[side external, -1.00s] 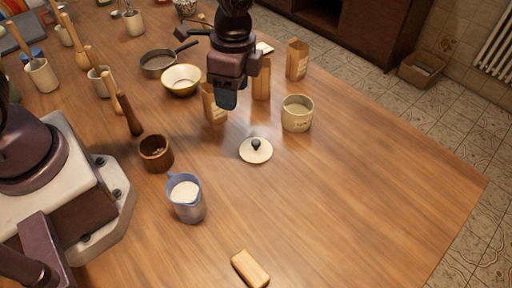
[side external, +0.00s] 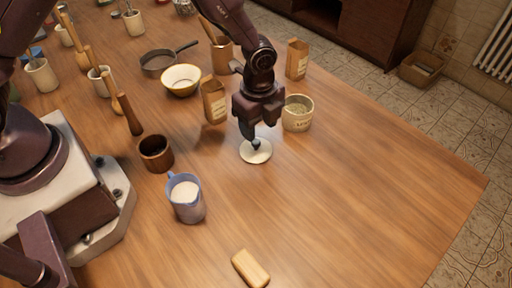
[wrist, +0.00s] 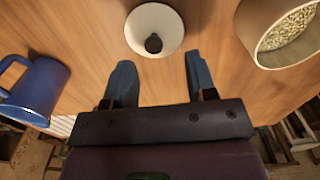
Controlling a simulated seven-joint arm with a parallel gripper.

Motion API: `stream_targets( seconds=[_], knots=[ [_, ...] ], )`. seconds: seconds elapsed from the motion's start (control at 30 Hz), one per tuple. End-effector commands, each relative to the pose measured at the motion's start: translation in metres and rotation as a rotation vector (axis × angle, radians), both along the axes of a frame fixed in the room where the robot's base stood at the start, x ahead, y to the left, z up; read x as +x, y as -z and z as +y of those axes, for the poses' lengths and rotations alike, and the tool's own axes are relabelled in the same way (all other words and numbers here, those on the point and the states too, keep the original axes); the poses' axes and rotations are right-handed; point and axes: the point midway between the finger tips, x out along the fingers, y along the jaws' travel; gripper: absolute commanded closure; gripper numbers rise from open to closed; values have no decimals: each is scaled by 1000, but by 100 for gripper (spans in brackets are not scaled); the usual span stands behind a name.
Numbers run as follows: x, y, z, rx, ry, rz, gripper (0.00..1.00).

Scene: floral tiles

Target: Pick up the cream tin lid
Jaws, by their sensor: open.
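The cream tin lid (side external: 257,153) lies flat on the wooden table, a round disc with a dark knob on top. In the wrist view the lid (wrist: 154,24) is ahead of my fingers, with its knob roughly centred between them. My gripper (side external: 256,138) points down over the lid, with its fingers close to the knob in the side view. In the wrist view my gripper (wrist: 160,72) is open and nothing is between its fingers. The gripper partly hides the lid's far edge in the side view.
The cream tin (side external: 297,114) stands right of my gripper; pale grains show inside it (wrist: 290,33). A blue jug (side external: 186,198) and a wooden cup (side external: 155,153) stand to the left. Paper packets (side external: 214,100) are behind. A wooden block (side external: 250,268) lies in front. The right table is clear.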

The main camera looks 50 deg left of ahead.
Motion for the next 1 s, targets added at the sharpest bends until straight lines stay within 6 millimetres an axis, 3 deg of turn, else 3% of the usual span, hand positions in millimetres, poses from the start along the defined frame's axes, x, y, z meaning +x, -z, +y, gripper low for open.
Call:
stream_targets(
  seconds=[0.37, 0.67, 0.9, 1.0],
  knots=[
    [-8, 48, -1, 1, -1, 3, 48],
    [-8, 52, -1, 0, -1, 0, 48],
    [-8, 52, -1, 0, -1, 0, 100],
    [-8, 52, -1, 0, -1, 1, 100]
  ],
)
